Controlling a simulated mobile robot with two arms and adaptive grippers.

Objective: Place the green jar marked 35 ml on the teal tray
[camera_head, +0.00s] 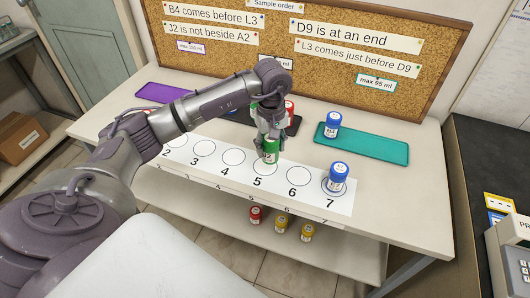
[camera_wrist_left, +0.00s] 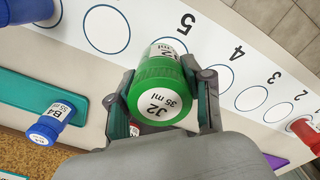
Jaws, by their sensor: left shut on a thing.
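The green jar (camera_head: 271,152), labelled J2 35 ml in the left wrist view (camera_wrist_left: 158,95), is between the fingers of my left gripper (camera_head: 268,142). The gripper is shut on it, over or at circle 5 of the white numbered strip. I cannot tell whether the jar touches the strip. The teal tray (camera_head: 385,150) lies behind and to the right of the gripper; it also shows in the left wrist view (camera_wrist_left: 85,112). A blue jar marked B4 (camera_head: 333,124) stands upright on its left part. The tray's right part is bare. My right gripper is not in view.
A blue jar (camera_head: 337,177) stands on circle 7. A red jar (camera_head: 290,109) is by a dark tray (camera_head: 294,126) behind the gripper, partly hidden. A purple tray (camera_head: 162,92) lies at the left. Several red and yellow jars (camera_head: 281,224) stand on the lower shelf.

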